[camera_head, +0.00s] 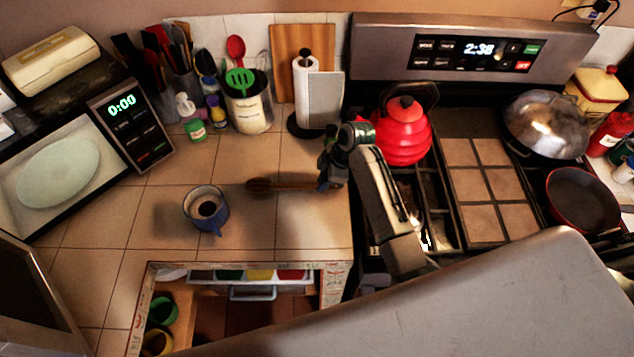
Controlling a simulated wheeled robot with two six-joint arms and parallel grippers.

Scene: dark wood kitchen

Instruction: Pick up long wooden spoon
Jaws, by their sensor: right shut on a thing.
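A long wooden spoon (289,185) lies along the tiled counter, with its dark bowl end to the left and its handle running right. My right gripper (327,182) is shut on the right end of the spoon's handle, and its fingers hide that end. The spoon is at or just above the counter surface; I cannot tell whether it touches. My left gripper is not in view.
A blue mug (206,209) stands left of the spoon. Behind are a utensil crock (248,110), a paper towel holder (305,85) and a red kettle (402,135) on the stove. An open drawer (235,320) lies below the counter edge.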

